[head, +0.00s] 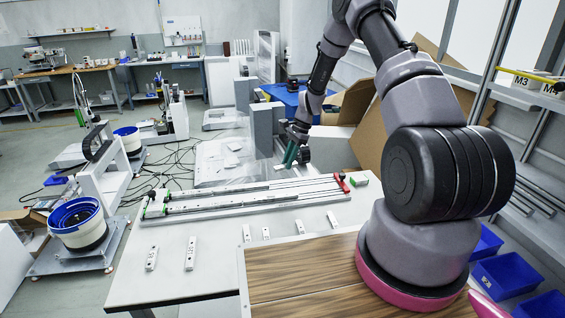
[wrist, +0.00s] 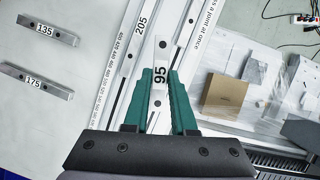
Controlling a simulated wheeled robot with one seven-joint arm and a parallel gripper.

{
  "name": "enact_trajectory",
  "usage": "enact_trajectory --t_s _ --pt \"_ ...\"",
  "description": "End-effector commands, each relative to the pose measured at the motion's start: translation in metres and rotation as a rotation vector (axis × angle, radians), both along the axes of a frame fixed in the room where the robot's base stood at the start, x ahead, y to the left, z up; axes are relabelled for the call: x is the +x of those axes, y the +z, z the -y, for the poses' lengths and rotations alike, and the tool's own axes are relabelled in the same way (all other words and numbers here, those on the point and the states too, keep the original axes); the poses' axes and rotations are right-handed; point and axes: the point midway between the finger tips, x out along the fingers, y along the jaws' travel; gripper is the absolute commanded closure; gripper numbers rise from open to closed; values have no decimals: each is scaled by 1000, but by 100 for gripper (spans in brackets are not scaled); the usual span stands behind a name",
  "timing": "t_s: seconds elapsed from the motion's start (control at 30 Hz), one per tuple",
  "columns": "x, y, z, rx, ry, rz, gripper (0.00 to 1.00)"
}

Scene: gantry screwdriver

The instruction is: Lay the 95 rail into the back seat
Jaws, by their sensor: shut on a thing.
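My gripper (wrist: 160,100) has its green fingers closed on either side of the pale rail marked 95 (wrist: 162,50) in the wrist view. In the head view my gripper (head: 291,155) is over the far edge of the long rail fixture (head: 250,203), towards its right half. The wrist view shows the fixture's number scale (wrist: 108,85) and a rail marked 205 (wrist: 140,28) beside the held rail. The 95 rail lies roughly along the fixture's length. I cannot tell whether it touches the back seat; the fingers and gripper body hide part of it.
Loose rails marked 135 (wrist: 45,30) and 175 (wrist: 38,82) lie on the white table in front of the fixture. Several more short rails (head: 191,253) lie there. A red part (head: 341,182) stands at the fixture's right end. Clear plastic sheeting (head: 222,160) lies behind it.

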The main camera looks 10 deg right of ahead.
Motion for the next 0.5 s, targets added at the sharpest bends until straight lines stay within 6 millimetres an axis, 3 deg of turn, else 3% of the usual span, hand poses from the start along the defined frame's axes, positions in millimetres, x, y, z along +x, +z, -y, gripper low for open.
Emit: enact_trajectory --t_s 0.2,0.5 --pt "19 -14 -8 -1 -266 0 100" --pt "20 -38 -8 -1 -293 -4 100"
